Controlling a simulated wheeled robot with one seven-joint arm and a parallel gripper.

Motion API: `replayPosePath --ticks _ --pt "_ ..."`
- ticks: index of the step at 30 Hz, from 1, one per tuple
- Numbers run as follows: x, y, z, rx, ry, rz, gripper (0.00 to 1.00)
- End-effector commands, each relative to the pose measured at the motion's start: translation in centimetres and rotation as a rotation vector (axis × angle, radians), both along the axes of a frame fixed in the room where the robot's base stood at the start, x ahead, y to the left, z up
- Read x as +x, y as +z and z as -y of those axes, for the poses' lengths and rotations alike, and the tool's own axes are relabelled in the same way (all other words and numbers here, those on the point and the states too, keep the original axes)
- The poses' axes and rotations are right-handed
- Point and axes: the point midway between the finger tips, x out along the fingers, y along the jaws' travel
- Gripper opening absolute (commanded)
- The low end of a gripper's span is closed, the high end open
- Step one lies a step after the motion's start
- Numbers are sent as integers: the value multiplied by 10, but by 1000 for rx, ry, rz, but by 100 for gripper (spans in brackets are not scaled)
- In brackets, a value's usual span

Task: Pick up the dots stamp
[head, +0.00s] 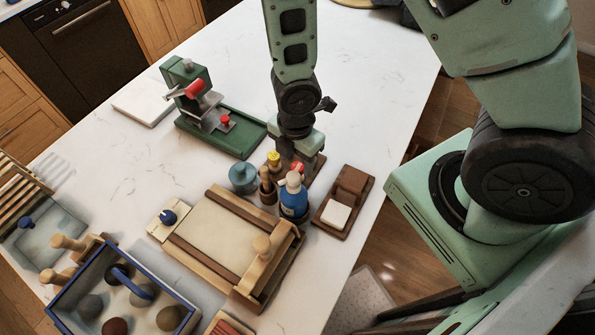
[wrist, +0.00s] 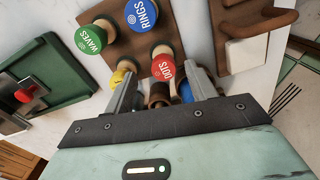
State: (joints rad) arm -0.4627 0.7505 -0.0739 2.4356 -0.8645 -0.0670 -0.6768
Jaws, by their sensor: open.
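The dots stamp (wrist: 163,68) has a round red top lettered DOTS and a pale wooden body in the wrist view. Its red top (head: 297,167) also shows in the head view, just below my gripper (head: 293,152). In the wrist view my gripper (wrist: 165,90) is open, with one finger on either side of the red top in the picture. I cannot tell whether either finger touches it. The stamp stands on a brown wooden rack (wrist: 128,46) with a green WAVES stamp (wrist: 91,39), a blue RINGS stamp (wrist: 142,14) and a yellow-topped stamp (wrist: 120,77), partly hidden by the left finger.
A brown tray with a white block (head: 336,215) lies to the right, near the counter edge. A green press (head: 222,125) stands left.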

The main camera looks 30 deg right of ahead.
Motion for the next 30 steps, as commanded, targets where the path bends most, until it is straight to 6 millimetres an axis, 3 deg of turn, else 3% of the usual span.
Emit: replayPosePath --ticks 9,20,26,30 --pt "-5 -35 2 -3 3 -3 56" --pt "-4 -42 2 -1 1 0 56" --pt "-4 -42 2 -1 1 0 7" --pt "-4 -42 2 -1 1 0 7"
